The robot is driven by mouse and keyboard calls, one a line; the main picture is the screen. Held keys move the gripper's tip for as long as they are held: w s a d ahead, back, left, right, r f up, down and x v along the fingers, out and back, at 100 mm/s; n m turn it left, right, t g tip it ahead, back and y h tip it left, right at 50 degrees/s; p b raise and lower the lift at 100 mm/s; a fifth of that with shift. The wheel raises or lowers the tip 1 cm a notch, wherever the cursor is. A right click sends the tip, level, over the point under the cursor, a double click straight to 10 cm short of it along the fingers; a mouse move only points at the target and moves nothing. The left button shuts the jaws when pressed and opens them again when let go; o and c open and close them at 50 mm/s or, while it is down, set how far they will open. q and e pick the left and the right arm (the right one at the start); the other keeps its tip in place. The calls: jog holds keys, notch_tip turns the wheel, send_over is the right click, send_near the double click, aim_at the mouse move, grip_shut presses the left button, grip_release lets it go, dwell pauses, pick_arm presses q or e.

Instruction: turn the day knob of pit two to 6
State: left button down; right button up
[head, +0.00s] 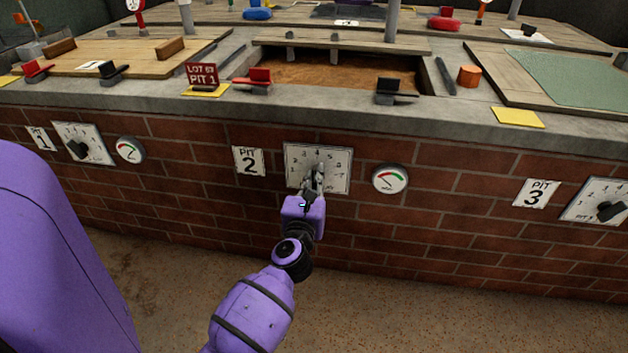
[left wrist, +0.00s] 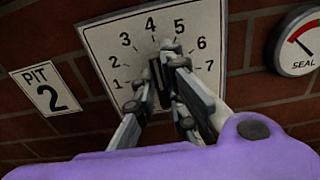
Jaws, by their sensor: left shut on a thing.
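The day dial of pit two is a white plate (head: 340,157) with numbers 1 to 7 on the brick wall, beside the PIT 2 sign (head: 249,161). In the left wrist view the plate (left wrist: 109,38) fills the upper middle. Its black knob (left wrist: 155,74) sits between the fingers of my left gripper (head: 316,178), which is shut on it. The knob seems to point up, near 4, but the fingers cover much of it and its exact setting is unclear. My left gripper also shows in the left wrist view (left wrist: 158,78). My right gripper is not in view.
A round SEAL gauge (head: 390,179) is just right of the dial. Pit 1's dial (head: 83,144) and pit 3's dial (head: 600,203) are farther along the wall. The concrete ledge (head: 330,110) overhangs above. The floor in front is clear.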

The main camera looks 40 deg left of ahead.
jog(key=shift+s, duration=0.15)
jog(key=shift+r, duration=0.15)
pick_arm(q)
jog(key=shift+w+d+f+m+p, duration=0.15)
jog(key=shift+m+p, duration=1.05)
jog(key=shift+m, duration=0.75)
jog(key=shift+w+d+m+p, duration=0.15)
jog(key=shift+m+p, duration=1.1)
jog(key=shift+m, duration=0.65)
jog(key=shift+d+f+m+p, duration=0.15)
jog(key=shift+m+p, duration=1.05)
jog(key=shift+m, duration=0.75)
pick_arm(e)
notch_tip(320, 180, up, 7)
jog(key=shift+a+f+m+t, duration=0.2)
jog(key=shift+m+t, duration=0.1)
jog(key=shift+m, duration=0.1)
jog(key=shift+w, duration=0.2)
pick_arm(q)
jog(key=c, duration=1.8)
grip_release()
